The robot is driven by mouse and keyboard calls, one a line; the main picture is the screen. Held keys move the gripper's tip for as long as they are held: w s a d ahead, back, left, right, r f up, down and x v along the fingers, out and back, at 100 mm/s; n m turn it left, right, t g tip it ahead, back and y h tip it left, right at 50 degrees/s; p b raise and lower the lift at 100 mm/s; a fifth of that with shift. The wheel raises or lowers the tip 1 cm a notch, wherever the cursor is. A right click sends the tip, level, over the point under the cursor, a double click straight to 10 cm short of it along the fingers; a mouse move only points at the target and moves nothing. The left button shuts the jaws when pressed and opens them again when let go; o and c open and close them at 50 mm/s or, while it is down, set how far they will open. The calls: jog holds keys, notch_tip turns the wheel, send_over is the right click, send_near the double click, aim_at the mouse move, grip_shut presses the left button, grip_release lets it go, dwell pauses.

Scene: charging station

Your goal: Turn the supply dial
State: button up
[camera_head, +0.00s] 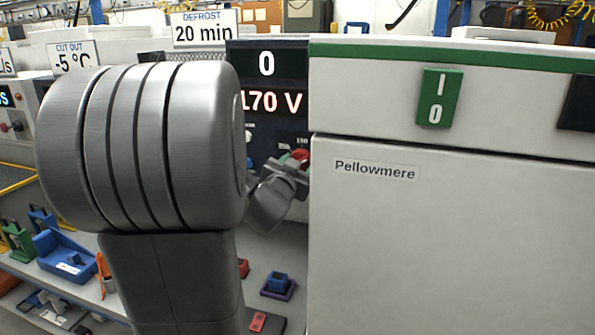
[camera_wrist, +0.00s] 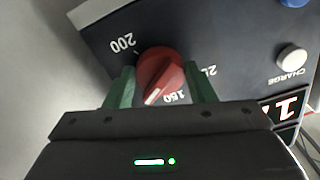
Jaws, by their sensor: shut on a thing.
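The supply dial (camera_wrist: 160,72) is a round red knob with a pale pointer line on a dark panel. In the wrist view its pointer is near the 150 mark, and 200 is printed to the upper left. My gripper (camera_wrist: 160,85) has its two green fingers on either side of the dial, shut on it. In the head view the red dial (camera_head: 300,155) shows small beside my gripper (camera_head: 290,168), partly hidden by it. The display (camera_head: 268,84) above reads 0 and 170 V.
A white cabinet (camera_head: 450,230) marked Pellowmere, with a green I/0 switch (camera_head: 439,98), stands right of the panel. A white CHARGE button (camera_wrist: 292,57) is near the dial. Blue trays (camera_head: 68,255) and small parts lie on the shelf below left.

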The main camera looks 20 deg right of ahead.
jog(key=shift+m, duration=0.3)
jog(key=o, duration=1)
jog(key=shift+c, duration=0.2)
jog(key=shift+s+a, duration=0.1)
jog(key=v, duration=1.3)
jog(key=shift+s+a, duration=0.2)
jog(key=shift+s, duration=0.05)
